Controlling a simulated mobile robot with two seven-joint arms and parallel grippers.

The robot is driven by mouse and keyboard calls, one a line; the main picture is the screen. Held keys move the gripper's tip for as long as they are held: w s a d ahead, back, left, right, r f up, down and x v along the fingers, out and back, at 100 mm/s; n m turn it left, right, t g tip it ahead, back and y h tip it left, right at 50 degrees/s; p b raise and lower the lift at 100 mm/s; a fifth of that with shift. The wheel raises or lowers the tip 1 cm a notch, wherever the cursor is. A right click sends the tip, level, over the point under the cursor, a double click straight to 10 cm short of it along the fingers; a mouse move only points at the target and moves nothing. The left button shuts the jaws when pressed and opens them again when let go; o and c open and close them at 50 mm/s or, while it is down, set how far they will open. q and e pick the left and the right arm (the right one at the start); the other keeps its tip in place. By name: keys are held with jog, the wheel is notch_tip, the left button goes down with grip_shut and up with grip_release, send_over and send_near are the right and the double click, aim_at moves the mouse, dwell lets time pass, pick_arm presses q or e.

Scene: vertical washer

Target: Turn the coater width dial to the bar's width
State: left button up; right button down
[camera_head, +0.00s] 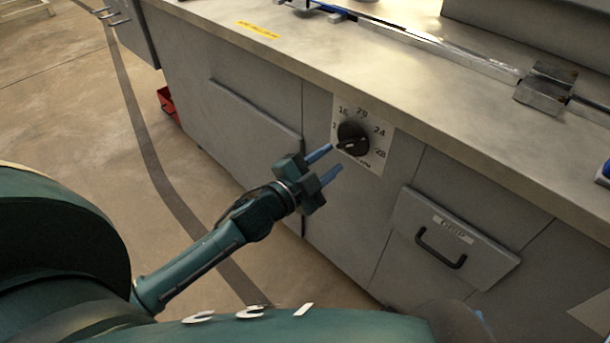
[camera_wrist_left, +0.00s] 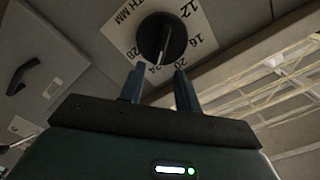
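The width dial (camera_head: 352,139) is a round black knob with a pale pointer line on a white plate (camera_head: 378,159) marked 16, 20, 24 and 28, on the grey cabinet front. In the head view the pointer is toward the plate's left side. My left gripper (camera_head: 334,161) is open, its two blue fingers apart just in front of the dial's lower left. In the left wrist view the dial (camera_wrist_left: 162,40) lies beyond the open fingertips (camera_wrist_left: 157,70), with nothing visible between them. A long metal bar (camera_head: 455,52) lies on the counter. My right gripper is not clearly in view.
A metal block (camera_head: 546,84) stands on the counter at the right. A drawer with a black handle (camera_head: 440,248) is right of and below the dial. A red object (camera_head: 167,101) is on the floor at the cabinet's left.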

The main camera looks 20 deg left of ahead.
pick_arm(q)
jog(key=v, duration=0.7)
jog(key=shift+s, duration=0.2)
pick_arm(e)
jog(key=shift+f, duration=0.2)
jog(key=shift+w+r, duration=0.1)
